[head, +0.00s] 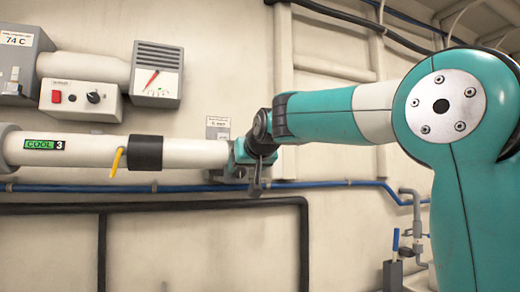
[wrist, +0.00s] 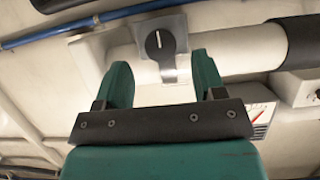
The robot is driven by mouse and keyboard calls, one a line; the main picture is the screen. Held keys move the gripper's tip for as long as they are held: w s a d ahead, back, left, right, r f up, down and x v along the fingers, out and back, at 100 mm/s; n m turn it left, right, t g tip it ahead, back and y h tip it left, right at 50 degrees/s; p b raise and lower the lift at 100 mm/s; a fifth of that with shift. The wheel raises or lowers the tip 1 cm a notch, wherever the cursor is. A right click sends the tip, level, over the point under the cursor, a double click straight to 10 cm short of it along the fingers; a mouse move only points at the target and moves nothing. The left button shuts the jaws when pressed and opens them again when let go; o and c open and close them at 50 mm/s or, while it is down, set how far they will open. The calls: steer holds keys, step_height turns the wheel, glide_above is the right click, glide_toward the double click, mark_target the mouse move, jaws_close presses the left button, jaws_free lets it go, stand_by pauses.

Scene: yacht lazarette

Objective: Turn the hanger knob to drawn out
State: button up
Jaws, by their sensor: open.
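The hanger knob (wrist: 160,44) is a round black knob with a short white mark. It sits on a grey bracket plate (wrist: 172,22) at the white pipe in the wrist view. The mark lies nearly upright in that picture, on the upper part of the knob. My gripper (wrist: 161,62) has its two teal fingers apart with nothing between them. The knob appears between and just beyond the fingertips; no contact shows. In the head view my gripper (head: 240,156) is at the right end of the pipe and hides the knob.
The white pipe (head: 195,153) runs left with a black band (head: 145,153) and a yellow lever (head: 117,162). A gauge box (head: 157,74) and switch box (head: 80,99) are above. A blue line (head: 330,184) and dark pipe (head: 200,208) run below.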

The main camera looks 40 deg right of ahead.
steer(key=b+v, duration=0.2)
steer(key=v, duration=1.1)
steer(key=shift+s, duration=0.1)
